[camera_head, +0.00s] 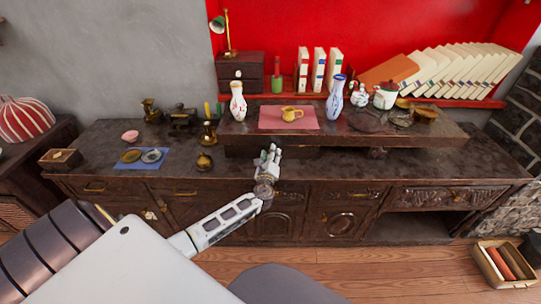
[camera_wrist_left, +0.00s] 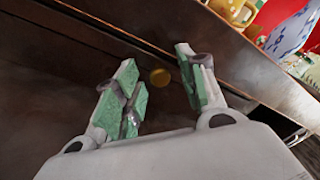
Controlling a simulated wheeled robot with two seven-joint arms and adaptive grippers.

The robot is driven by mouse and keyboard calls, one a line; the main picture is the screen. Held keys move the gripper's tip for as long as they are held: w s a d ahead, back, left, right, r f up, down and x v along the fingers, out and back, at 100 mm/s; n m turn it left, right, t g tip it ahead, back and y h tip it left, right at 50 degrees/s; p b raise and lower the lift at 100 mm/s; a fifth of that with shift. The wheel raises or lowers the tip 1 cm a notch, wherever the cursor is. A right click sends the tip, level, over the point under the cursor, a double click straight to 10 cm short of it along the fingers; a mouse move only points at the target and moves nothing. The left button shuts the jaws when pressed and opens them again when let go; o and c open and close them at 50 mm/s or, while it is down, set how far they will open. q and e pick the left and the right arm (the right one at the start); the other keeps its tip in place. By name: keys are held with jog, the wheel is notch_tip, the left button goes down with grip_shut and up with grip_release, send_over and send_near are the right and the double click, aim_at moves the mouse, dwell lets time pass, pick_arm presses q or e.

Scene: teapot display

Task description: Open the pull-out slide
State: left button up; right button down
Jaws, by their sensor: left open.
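The pull-out slide (camera_head: 240,151) appears as a dark wooden front under the raised shelf; it looks closed, flush below the shelf edge. A small round brass knob (camera_wrist_left: 160,77) shows on the dark front in the left wrist view. My left gripper (camera_head: 269,153) is in front of this face and hides part of it in the head view. In the left wrist view its green-padded fingers (camera_wrist_left: 157,66) are open and empty, with the knob seen between them. I cannot tell how far the knob is beyond the fingertips. My right gripper is not in view.
The raised shelf (camera_head: 420,130) carries a yellow teapot (camera_head: 291,114) on a pink mat (camera_head: 270,121), vases and other pots. A brass pot (camera_head: 204,161) stands on the counter left of the gripper, near a blue mat (camera_head: 128,164) with small dishes. Cabinet doors lie below.

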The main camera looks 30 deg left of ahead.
pick_arm(q)
grip_shut()
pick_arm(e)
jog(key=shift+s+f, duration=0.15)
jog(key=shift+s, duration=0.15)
pick_arm(q)
jog(key=shift+s+d, duration=0.1)
jog(key=shift+s, duration=0.05)
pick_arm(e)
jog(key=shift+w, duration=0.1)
